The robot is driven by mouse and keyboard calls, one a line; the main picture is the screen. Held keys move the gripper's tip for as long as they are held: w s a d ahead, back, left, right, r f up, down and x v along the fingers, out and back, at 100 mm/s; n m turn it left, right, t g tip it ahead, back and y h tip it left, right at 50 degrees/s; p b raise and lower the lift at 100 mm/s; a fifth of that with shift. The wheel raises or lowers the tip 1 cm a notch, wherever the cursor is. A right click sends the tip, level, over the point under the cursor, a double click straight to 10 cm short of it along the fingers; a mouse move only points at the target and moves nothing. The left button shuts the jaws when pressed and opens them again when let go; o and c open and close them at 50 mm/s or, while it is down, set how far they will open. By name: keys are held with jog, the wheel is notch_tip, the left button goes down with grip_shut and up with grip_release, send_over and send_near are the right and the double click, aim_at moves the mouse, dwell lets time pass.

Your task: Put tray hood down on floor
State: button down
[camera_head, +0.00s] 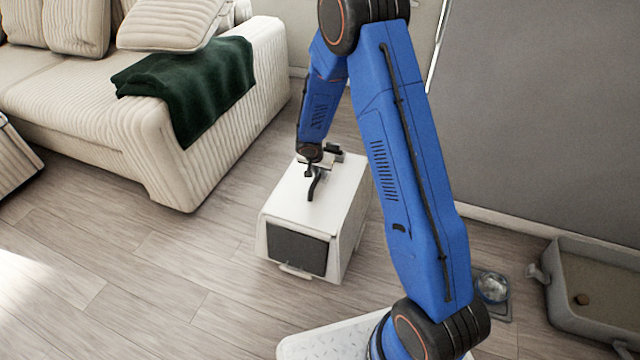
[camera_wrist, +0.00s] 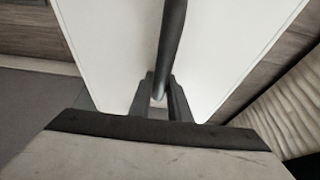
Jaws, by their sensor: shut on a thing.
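The tray hood (camera_head: 293,205) is a white box with a dark panel on its front and a dark handle on top. It stands upright at floor level between the sofa and my arm; I cannot tell whether its bottom touches the floor. My gripper (camera_head: 311,178) is above its top, shut on the dark handle. In the wrist view, my gripper's fingers (camera_wrist: 160,100) close around the dark handle bar, with the hood's white top (camera_wrist: 112,40) behind it.
A beige sofa (camera_head: 165,165) with a dark green blanket (camera_head: 195,82) stands at the left. A grey open litter tray (camera_head: 585,312) with sandy contents lies at the right, near a small clear bowl (camera_head: 492,287). Wood floor (camera_head: 130,270) is clear at the front left.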

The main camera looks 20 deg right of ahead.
jog(key=shift+f, duration=2.15)
jog(key=c, duration=1.7)
grip_release()
jog(key=shift+f, duration=0.1)
jog(key=shift+o, duration=0.2)
